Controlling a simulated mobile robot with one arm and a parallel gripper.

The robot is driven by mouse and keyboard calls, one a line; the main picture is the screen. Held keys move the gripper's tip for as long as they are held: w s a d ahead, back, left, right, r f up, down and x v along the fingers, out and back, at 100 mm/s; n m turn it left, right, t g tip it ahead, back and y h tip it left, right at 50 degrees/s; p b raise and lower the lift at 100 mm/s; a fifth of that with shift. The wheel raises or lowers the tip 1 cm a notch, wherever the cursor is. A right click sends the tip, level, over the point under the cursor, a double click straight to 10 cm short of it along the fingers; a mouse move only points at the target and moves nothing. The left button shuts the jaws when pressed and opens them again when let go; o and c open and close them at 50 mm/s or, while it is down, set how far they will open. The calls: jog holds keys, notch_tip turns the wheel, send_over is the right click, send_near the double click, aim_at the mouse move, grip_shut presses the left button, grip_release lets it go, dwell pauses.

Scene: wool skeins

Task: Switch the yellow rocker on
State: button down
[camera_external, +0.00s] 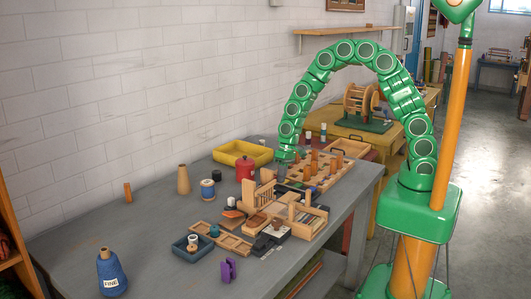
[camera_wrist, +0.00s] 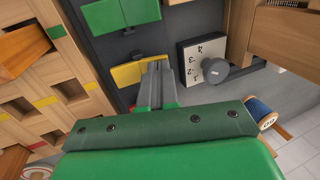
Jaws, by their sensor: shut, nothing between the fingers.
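The yellow rocker (camera_wrist: 134,73) lies on a dark panel in the wrist view, below a larger green rocker (camera_wrist: 120,14). My gripper (camera_wrist: 158,66) is shut and empty. Its grey fingertips are at the yellow rocker's right end and hide part of it. I cannot tell whether they touch it or which way it is tilted. In the external view my gripper (camera_external: 283,158) points down over the back part of the grey table, and I cannot make out the yellow rocker there.
A white dial plate with a grey knob (camera_wrist: 215,70) is close right of my fingers. A wooden board with coloured squares (camera_wrist: 58,75) lies left. A wooden block (camera_wrist: 285,35) stands at upper right. A red canister (camera_external: 245,168) and yellow tray (camera_external: 242,153) are near my gripper.

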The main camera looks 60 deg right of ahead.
jog(key=shift+a+f+h, duration=0.1)
jog(key=shift+f+h, duration=0.1)
jog(key=shift+h, duration=0.1)
jog(key=shift+d+r, duration=0.2)
jog(key=shift+d, duration=0.6)
jog(key=shift+r, duration=0.1)
jog(key=a+v, duration=0.3)
jog(key=v, duration=1)
jog(key=shift+r, duration=0.6)
jog(key=shift+a, duration=0.1)
